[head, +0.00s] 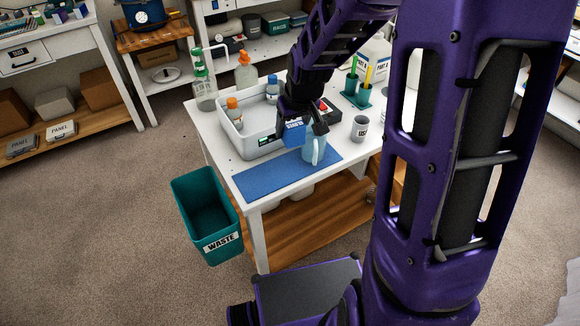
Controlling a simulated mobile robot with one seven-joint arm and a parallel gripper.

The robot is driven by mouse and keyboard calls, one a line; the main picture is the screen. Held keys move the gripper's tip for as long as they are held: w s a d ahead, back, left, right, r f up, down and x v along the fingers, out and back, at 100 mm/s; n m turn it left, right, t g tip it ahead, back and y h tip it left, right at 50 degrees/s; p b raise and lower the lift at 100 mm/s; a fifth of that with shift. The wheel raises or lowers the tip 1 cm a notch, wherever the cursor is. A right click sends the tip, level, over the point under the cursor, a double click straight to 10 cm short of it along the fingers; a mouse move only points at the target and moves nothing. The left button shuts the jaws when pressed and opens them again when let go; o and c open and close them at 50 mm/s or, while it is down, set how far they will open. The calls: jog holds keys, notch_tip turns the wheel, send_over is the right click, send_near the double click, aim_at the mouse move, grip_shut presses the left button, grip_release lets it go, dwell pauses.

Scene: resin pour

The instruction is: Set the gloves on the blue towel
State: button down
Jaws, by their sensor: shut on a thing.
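The light blue gloves (314,151) hang below my gripper (317,129), limp and pointing down. My gripper is shut on their upper end; the fingertips are dark and partly hard to make out. The blue towel (272,182) lies flat along the table's near edge, with its bare left and middle part in view. The gloves overlap the towel's far right part in the picture. I cannot tell whether their lower end touches it.
A grey tub (236,140) with bottles stands behind the towel. A blue box (293,133) sits beside the gloves. A grey cup (359,128) and a green holder (357,96) stand to the right. A teal waste bin (207,215) is on the floor left of the table.

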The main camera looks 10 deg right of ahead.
aim_at(287, 165)
jog(key=shift+n+y, duration=0.3)
jog(key=shift+n, duration=0.4)
jog(key=w+r, duration=0.3)
jog(key=shift+d, duration=0.2)
notch_tip(287, 165, down, 17)
jog(key=shift+w+f+b, duration=0.1)
jog(key=shift+f+b, duration=0.1)
jog(key=shift+b, duration=0.5)
jog(key=shift+f, duration=0.1)
jog(key=shift+f, duration=0.15)
jog(key=shift+c, duration=2.1)
grip_release()
jog(key=shift+r, duration=0.2)
